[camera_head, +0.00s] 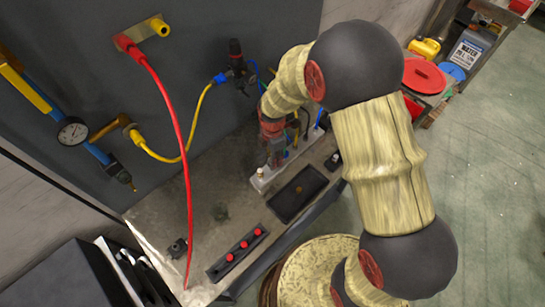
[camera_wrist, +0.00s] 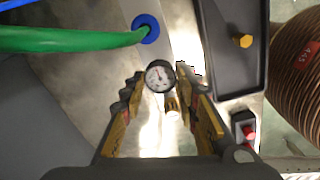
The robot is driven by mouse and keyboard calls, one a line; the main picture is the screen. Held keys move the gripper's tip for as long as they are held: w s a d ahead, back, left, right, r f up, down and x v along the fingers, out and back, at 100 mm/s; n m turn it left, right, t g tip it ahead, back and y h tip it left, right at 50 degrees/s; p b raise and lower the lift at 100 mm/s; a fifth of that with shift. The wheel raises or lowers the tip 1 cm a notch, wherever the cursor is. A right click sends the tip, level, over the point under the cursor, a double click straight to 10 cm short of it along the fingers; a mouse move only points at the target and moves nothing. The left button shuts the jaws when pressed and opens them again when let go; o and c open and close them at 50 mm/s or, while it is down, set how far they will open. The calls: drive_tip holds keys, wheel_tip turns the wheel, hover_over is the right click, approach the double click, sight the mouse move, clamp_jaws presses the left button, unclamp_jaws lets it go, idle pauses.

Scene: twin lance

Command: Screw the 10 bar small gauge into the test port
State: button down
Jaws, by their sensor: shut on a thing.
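A small round gauge (camera_wrist: 159,76) with a white dial and black rim sits between the fingertips of my gripper (camera_wrist: 160,84) in the wrist view, with the fingers shut on it. The number on its dial is too small to read. A brass-coloured fitting (camera_wrist: 171,104) shows just below the dial, between the fingers. Beneath lies a pale metal bar (camera_wrist: 180,35). In the head view my gripper (camera_head: 273,150) is over this bar (camera_head: 262,184), and the gauge cannot be made out. I cannot tell which opening is the test port, or whether the gauge touches it.
A green hose (camera_wrist: 70,38) enters a blue collar (camera_wrist: 146,28) close to the gripper. A black tray (camera_head: 286,206) holding a brass piece (camera_wrist: 242,41) lies right of the bar. A rack with red knobs (camera_head: 223,270) stands in front. A red hose (camera_head: 187,170) hangs over the bench.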

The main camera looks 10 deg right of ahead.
drive_tip(key=m, duration=0.9)
drive_tip(key=c, duration=1.6)
unclamp_jaws()
drive_tip(key=shift+c, duration=0.2)
drive_tip(key=o, duration=0.3)
drive_tip(key=shift+o, duration=1.3)
wheel_tip(320, 180, up, 12)
